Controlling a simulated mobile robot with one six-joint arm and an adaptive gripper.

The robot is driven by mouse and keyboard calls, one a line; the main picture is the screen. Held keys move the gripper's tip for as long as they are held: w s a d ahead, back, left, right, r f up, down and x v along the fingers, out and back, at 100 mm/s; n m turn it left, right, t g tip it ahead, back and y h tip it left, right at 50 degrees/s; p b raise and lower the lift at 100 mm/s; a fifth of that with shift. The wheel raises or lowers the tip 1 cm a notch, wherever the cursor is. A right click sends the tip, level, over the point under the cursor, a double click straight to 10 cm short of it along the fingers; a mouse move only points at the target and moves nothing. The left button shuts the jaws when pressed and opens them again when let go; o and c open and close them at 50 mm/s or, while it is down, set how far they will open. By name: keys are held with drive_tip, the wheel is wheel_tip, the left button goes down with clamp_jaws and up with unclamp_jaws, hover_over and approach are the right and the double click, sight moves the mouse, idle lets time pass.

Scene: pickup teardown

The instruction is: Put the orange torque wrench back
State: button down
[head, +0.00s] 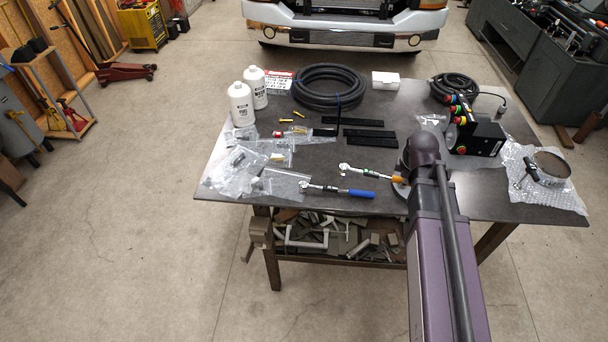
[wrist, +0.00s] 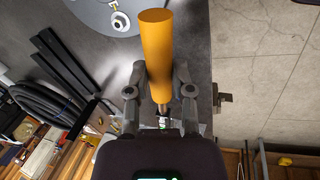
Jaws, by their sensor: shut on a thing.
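The orange torque wrench (head: 362,171) is near the front edge of the dark table, its silver ratchet head to the left. Its orange handle runs under my arm in the head view, which hides my gripper. In the wrist view my gripper (wrist: 160,92) is shut on the wrench, with the thick orange handle (wrist: 157,50) between its two fingers. I cannot tell whether the wrench touches the table. A similar wrench with a blue handle (head: 345,191) lies just in front of it, apart from it.
A grey disc (wrist: 85,12) lies close to the handle. The table (head: 325,207) also bears plastic bags (head: 238,177), white bottles (head: 240,104), a coiled hose (head: 297,90), black strips (head: 362,122), a black box (head: 480,138) and a clamp ring on bubble wrap (head: 562,190).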

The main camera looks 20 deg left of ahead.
drive_tip(key=w+a+r+n+p, duration=0.1)
drive_tip(key=w+a, duration=0.3)
drive_tip(key=a, duration=0.3)
drive_tip(key=w+a+r+n+y+p, duration=0.1)
drive_tip(key=w+a, duration=0.4)
drive_tip(key=a, duration=0.2)
drive_tip(key=shift+a+r+n, duration=0.25)
drive_tip(key=shift+n, duration=0.15)
drive_tip(key=shift+f, duration=0.15)
wheel_tip(320, 180, down, 6)
drive_tip(key=b, duration=0.6)
drive_tip(key=shift+f+b, duration=1.9)
